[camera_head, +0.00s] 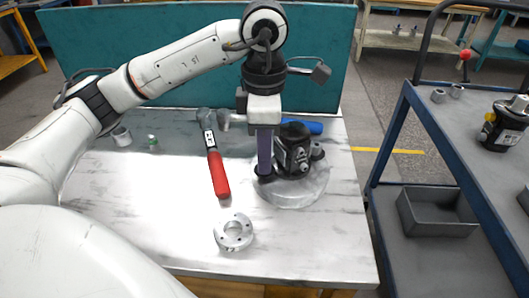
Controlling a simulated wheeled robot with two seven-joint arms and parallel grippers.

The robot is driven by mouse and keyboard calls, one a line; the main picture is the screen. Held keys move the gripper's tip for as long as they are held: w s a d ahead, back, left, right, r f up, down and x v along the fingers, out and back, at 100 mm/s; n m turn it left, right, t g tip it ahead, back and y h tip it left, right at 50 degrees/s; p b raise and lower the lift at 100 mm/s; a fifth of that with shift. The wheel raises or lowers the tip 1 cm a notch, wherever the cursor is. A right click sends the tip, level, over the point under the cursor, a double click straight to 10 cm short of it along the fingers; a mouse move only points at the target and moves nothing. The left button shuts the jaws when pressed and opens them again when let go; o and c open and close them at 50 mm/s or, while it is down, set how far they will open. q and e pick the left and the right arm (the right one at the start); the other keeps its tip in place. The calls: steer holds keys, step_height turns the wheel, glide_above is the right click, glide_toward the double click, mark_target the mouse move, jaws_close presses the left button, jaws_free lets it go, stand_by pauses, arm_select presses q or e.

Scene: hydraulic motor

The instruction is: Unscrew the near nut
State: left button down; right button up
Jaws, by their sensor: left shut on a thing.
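A black hydraulic motor (293,150) stands upright on a clear round base (292,195) at the right of the table. My left gripper (264,168) comes down from above at the motor's left side. Its fingers point straight down, and their tips are at the dark flange ear on the near left. The gripper is shut on the near nut, which the fingers hide. A grey nut or stud (317,152) shows on the motor's right side. My right gripper is not in view.
A red-handled wrench (217,172) and a metal ring with holes (233,232) lie on the table (150,215). A blue object (312,127) is behind the motor. A blue cart (440,135) with a grey bin (435,212) stands at right. A teal panel (130,40) rises behind the table.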

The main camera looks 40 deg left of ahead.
arm_select(q)
steer(key=shift+f, duration=0.1)
steer(key=n, duration=0.2)
steer(key=shift+n+p, duration=0.3)
steer(key=shift+p, duration=0.05)
steer(key=n, duration=0.3)
steer(key=c, duration=1.9)
jaws_free()
steer(key=shift+o, duration=0.2)
steer(key=shift+r+p, duration=0.2)
steer(key=shift+p, duration=0.1)
